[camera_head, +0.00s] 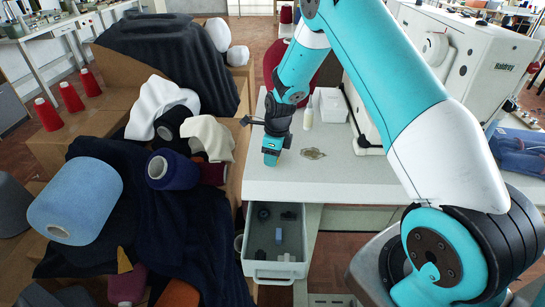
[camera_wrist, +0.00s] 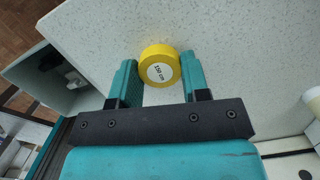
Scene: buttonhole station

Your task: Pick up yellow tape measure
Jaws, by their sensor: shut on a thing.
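The yellow tape measure (camera_wrist: 160,66) is a round disc with a white label marked 150 cm. In the wrist view it sits between the two teal fingers of my gripper (camera_wrist: 158,80), and the gripper is shut on it. In the head view my gripper (camera_head: 271,155) points down at the left edge of the white speckled table (camera_head: 340,180). The tape measure is hidden behind the gripper there. I cannot tell whether it touches the tabletop.
An open grey drawer (camera_head: 276,268) with small parts juts out below the table edge. A small bottle (camera_head: 308,113), a white box (camera_head: 332,105) and a flat brass-coloured piece (camera_head: 313,153) are on the table. A white sewing machine (camera_head: 455,65) stands at right. Yarn cones and cloth crowd the left.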

